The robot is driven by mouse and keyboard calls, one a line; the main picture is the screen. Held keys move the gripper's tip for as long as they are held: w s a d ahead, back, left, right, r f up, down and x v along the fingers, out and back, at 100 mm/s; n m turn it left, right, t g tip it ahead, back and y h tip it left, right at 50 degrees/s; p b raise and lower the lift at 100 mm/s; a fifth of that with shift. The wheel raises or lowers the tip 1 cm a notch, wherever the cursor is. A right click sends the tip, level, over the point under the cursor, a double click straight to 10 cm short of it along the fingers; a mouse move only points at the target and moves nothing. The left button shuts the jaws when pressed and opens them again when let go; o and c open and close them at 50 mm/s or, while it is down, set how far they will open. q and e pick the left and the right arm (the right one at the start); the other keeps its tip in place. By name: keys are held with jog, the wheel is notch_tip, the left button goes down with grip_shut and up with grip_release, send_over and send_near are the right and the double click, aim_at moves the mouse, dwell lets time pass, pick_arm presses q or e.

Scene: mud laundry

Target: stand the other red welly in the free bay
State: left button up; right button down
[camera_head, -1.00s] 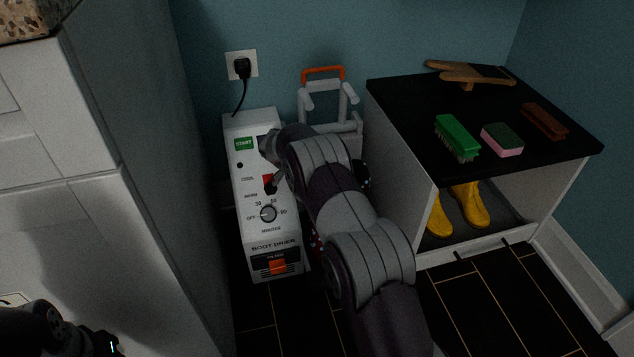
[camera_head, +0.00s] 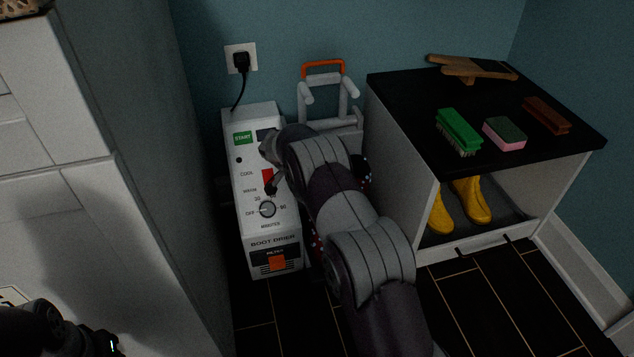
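Small patches of red with white dots show beside my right arm (camera_head: 316,247) and near its wrist (camera_head: 366,170). They may belong to red wellies, but my arm hides most of them. The boot drier (camera_head: 274,243) is a white box with a green START button, a red switch and a dial. Behind it stands a grey rack (camera_head: 344,103) with pegs and an orange handle; my arm covers its lower part. A dark part of my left arm shows at the bottom left.
A bench (camera_head: 400,115) with a black top stands at the right. It carries a green brush (camera_head: 458,131), a sponge (camera_head: 504,133), a brown brush (camera_head: 546,115) and a wooden boot jack (camera_head: 470,70). Yellow wellies (camera_head: 472,200) stand inside. A pale cabinet wall (camera_head: 120,220) closes the left.

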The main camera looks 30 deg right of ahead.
jog(key=shift+r, duration=0.1)
jog(key=c, duration=0.6)
grip_release()
jog(key=shift+c, duration=0.2)
notch_tip(320, 180, up, 8)
jog(key=p, duration=0.5)
notch_tip(320, 180, up, 8)
jog(key=p, duration=0.7)
